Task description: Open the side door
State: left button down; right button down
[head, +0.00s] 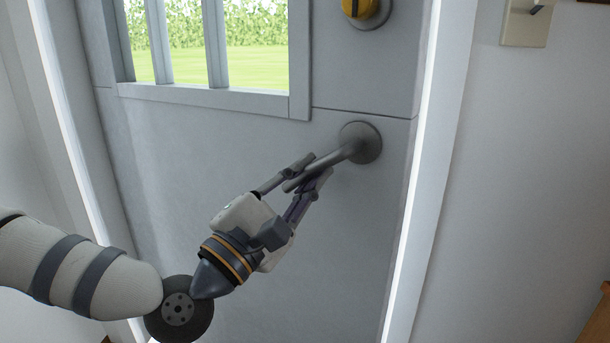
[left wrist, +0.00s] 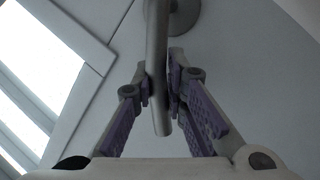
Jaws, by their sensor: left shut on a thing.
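The side door (head: 170,150) is a grey panel door with a barred window in its upper part. Its lever handle (head: 338,155) has a round base near the right edge and a bar slanting down to the left. My left gripper (head: 308,172) is shut on the handle's bar near its free end. In the left wrist view the handle (left wrist: 158,60) runs between the two purple-padded fingers of my left gripper (left wrist: 163,90). The door appears to sit within its frame. My right gripper is not in view.
A yellow deadbolt knob (head: 364,8) sits above the handle. The white door frame (head: 435,170) stands close on the right, with wall beyond it. A light switch (head: 526,22) is at the upper right. A brown wooden edge (head: 598,318) shows at the lower right.

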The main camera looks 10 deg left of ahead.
pick_arm(q)
jog(key=shift+w, duration=0.1)
jog(key=c, duration=1.6)
grip_release()
jog(key=v, duration=1.2)
jog(key=shift+c, duration=0.2)
